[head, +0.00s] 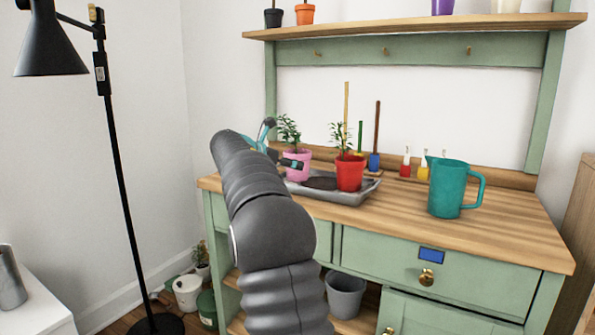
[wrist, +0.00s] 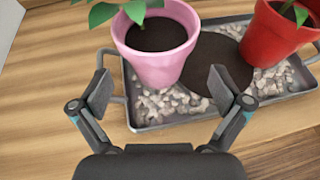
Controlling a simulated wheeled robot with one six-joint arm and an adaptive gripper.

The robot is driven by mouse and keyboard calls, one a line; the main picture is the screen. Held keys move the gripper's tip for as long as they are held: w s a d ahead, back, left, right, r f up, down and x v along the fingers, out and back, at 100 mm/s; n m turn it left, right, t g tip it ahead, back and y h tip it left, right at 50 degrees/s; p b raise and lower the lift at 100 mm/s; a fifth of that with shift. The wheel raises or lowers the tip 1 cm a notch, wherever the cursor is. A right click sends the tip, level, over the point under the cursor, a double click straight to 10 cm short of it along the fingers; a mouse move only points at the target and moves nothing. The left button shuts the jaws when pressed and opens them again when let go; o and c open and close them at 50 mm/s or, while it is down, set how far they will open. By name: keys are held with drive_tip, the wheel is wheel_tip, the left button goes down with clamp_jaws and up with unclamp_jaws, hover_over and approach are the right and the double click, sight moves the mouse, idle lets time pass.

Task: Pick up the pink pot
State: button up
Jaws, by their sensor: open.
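The pink pot (head: 297,166) holds soil and a small green plant and stands upright at the left end of a grey tray (head: 365,190) on the wooden bench top. In the wrist view the pink pot (wrist: 158,65) is just ahead of my gripper (wrist: 160,90). The two fingers are open, one low on each side of the pot, with a gap in between; I cannot tell whether the right finger touches it. In the head view my gripper (head: 285,155) is beside the pot, partly hidden by my arm. Nothing is held.
A red pot (head: 349,172) with a plant stands close to the right on the same tray, which has pebbles and dark soil (wrist: 215,62). Several small tools stand behind. A teal jug (head: 450,188) is farther right. A shelf (head: 410,25) with pots runs above. A black lamp (head: 110,130) stands left.

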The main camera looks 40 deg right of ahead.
drive_tip(key=shift+r+x, duration=0.1)
drive_tip(key=shift+x, duration=1.4)
drive_tip(key=shift+r+x, duration=0.15)
drive_tip(key=shift+x, duration=1.3)
drive_tip(key=shift+w, duration=0.2)
drive_tip(key=c, duration=1.3)
drive_tip(key=shift+r, duration=0.15)
drive_tip(key=shift+r+p, duration=3.6)
drive_tip(key=shift+r, duration=5.25)
